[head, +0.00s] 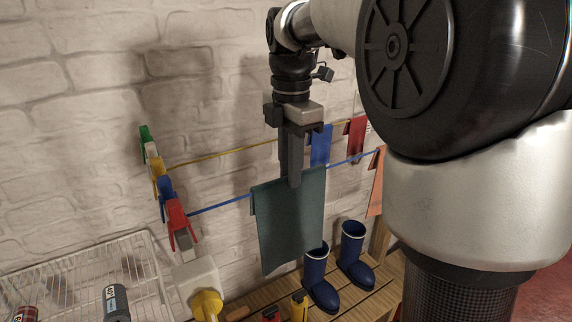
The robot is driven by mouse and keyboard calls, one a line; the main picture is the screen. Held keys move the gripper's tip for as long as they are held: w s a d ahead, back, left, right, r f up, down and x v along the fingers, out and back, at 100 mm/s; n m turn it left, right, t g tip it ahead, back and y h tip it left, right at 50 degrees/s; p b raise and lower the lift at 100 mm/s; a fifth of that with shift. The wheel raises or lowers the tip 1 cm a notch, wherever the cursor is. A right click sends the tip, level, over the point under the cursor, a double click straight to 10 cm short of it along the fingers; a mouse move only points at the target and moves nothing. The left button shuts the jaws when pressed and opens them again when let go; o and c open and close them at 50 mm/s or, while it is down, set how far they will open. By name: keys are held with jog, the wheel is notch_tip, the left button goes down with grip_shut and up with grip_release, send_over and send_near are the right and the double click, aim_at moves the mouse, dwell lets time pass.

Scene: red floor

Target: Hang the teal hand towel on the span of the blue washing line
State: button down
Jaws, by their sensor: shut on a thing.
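The teal hand towel (290,225) hangs below my gripper, its top edge at the height of the blue washing line (222,203). My gripper (294,183) points down and is shut on the towel's top edge. The blue line shows left and right of the towel and is hidden behind it. A narrow flap shows at the towel's upper left edge. I cannot tell whether the towel's top rests on the line or is only held in front of it.
A yellow line (215,156) runs behind, with a blue cloth (320,146) and a red cloth (355,140). An orange cloth (376,185) hangs right. Coloured pegs (166,190) stand left. Blue boots (318,280) stand on a slatted bench (362,302); a wire rack (85,262) is lower left.

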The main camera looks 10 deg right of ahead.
dwell(0.3)
jog(key=c, duration=1.6)
grip_release()
notch_tip(320, 180, up, 17)
jog(key=p, duration=0.4)
jog(key=s+f+m+t, duration=0.2)
jog(key=s+f+m, duration=0.3)
jog(key=s+m, duration=0.1)
jog(key=s+f+m+t, duration=0.1)
jog(key=s+f+m, duration=0.4)
jog(key=m, duration=0.3)
jog(key=s+f+m+t+p, duration=0.1)
jog(key=s+f+m+t, duration=0.1)
jog(key=s+f+m, duration=0.4)
jog(key=shift+s+m+t, duration=0.3)
jog(key=shift+s+m, duration=0.45)
jog(key=shift+m, duration=0.05)
